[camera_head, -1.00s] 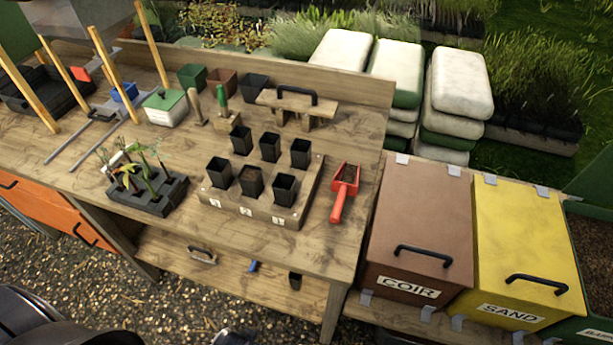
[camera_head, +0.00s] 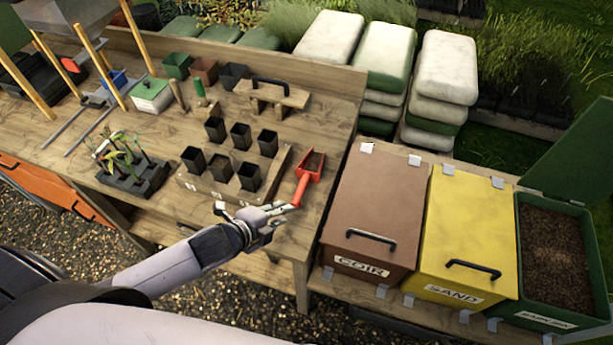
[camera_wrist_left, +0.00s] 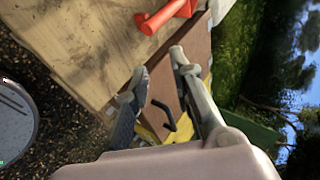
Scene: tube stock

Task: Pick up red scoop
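The red scoop (camera_head: 304,184) lies on the wooden bench near its right end, with soil in its bowl and its handle pointing to the front edge. My left gripper (camera_head: 285,209) is at the front edge of the bench, with its fingertips close to the handle end. In the left wrist view the two fingers of my gripper (camera_wrist_left: 159,65) are apart with nothing between them. The scoop's red handle (camera_wrist_left: 165,15) shows just beyond the fingertips there; its bowl is mostly out of that view. My right gripper is not in view.
A wooden block with several black pots (camera_head: 222,166) stands left of the scoop. A wooden tool with a black handle (camera_head: 272,97) is behind it. Brown coir (camera_head: 375,205) and yellow sand (camera_head: 465,230) bins stand to the right. A black seedling tray (camera_head: 137,182) is further left.

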